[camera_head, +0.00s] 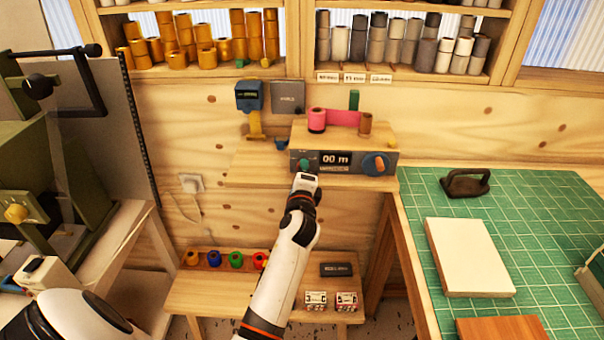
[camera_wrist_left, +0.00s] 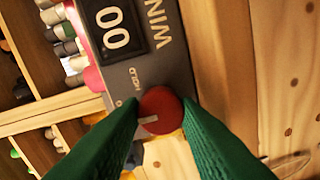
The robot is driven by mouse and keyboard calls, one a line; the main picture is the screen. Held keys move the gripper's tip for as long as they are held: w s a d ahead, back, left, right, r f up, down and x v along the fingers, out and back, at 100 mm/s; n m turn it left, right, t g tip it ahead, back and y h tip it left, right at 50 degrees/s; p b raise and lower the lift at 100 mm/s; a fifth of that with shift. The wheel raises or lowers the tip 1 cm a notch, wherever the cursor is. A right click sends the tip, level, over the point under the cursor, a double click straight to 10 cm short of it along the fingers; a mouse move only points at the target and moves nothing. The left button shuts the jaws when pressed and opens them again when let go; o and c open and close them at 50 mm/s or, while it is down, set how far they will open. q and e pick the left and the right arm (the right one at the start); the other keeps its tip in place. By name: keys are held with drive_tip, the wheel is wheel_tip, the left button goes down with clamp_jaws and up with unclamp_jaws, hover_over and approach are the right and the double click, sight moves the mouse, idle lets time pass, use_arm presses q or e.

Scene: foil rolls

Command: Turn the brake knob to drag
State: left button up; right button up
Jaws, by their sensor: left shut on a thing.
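The winder (camera_head: 345,160) is a grey panel with a "00 m" display on a wooden shelf. My left gripper (camera_head: 305,166) is at the panel's left end, its green fingertips against it. In the left wrist view, the brake knob (camera_wrist_left: 162,106) is round and red with a white pointer line. The green fingers of my left gripper (camera_wrist_left: 162,118) are shut on it, one on each side. The pointer lies toward the left of that picture. "HOLD" is printed beside the knob; another mark is partly covered by a finger. In the head view the knob is hidden behind the gripper. My right gripper is not in view.
An orange and blue knob (camera_head: 376,164) is at the panel's right end. A pink roll (camera_head: 317,120) and a brown roll (camera_head: 366,123) stand on top of the winder. A green cutting mat (camera_head: 530,225) covers the right table. Shelves of foil rolls (camera_head: 262,38) line the wall.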

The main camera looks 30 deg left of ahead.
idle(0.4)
use_arm(q)
drive_tip(key=o, duration=1)
drive_tip(key=shift+c, duration=0.2)
drive_tip(key=shift+f, duration=0.15)
